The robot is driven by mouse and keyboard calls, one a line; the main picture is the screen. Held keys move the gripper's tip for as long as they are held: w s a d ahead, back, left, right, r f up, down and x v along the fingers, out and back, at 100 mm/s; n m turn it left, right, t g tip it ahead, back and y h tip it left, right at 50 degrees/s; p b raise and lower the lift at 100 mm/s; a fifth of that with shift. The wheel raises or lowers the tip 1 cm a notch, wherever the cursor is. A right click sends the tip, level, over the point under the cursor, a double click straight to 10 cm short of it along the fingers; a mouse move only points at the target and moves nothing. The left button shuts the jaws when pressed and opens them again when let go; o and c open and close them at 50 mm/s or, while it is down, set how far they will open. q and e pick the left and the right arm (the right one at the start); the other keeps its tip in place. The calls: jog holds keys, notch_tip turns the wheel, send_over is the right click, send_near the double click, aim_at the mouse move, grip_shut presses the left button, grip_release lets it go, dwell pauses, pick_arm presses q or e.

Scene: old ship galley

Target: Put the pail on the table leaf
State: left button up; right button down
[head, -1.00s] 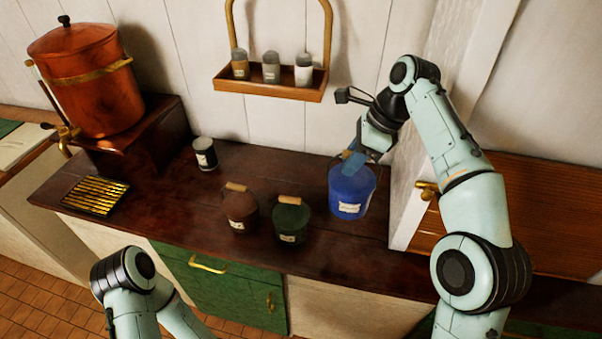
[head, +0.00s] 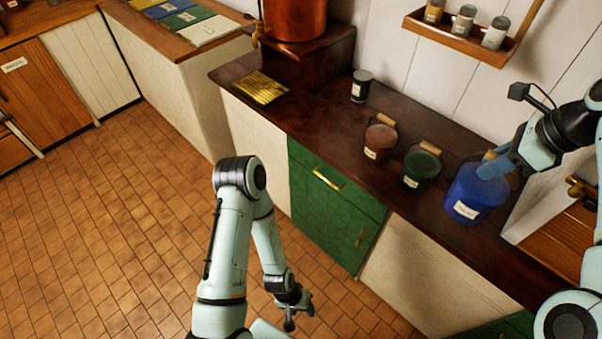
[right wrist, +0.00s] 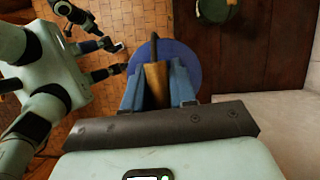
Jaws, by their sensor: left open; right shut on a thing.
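The blue pail (head: 472,198) has a white label and hangs by its wooden handle grip from my right gripper (head: 492,163). It looks bigger against the other pails than before and seems raised off the dark counter (head: 330,120), near its front edge. In the right wrist view the jaws are shut on the wooden grip (right wrist: 156,80), with the blue pail (right wrist: 185,58) below. My left gripper (head: 299,318) is open and empty, low over the tiled floor. I cannot tell which surface is the table leaf.
A green pail (head: 421,168) and a brown pail (head: 379,141) stand left of the blue one. A dark canister (head: 361,87), brass grating (head: 260,87) and copper urn (head: 297,18) are further left. A spice rack (head: 460,37) hangs above. The tiled floor (head: 120,220) is clear.

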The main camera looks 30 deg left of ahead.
aim_at(468, 224)
jog(key=shift+s+a, duration=0.1)
jog(key=shift+s, duration=0.25)
jog(key=shift+s+f+n, duration=0.4)
jog(key=shift+f, duration=0.2)
jog(key=s+f+n+g, duration=0.1)
jog(key=f+n, duration=0.2)
jog(key=f, duration=0.2)
jog(key=s+d+f+n+g, duration=0.1)
jog(key=f+n, duration=0.2)
jog(key=f, duration=0.2)
jog(key=s+d+f+n+g, duration=0.1)
jog(key=f+n, duration=0.1)
jog(key=f, duration=0.3)
jog(key=shift+n+g+h, duration=0.3)
jog(key=shift+n+h, duration=0.1)
jog(key=s+d+f+n+h, duration=0.1)
jog(key=s+f+n, duration=0.1)
jog(key=f+n, duration=0.3)
jog(key=s+d+f+n+g+h, duration=0.1)
jog(key=f+n, duration=0.4)
jog(key=f, duration=0.6)
jog(key=shift+s+d+f+n+g+h, duration=0.15)
jog(key=shift+s+f+n+g+h, duration=0.2)
jog(key=shift+h, duration=0.45)
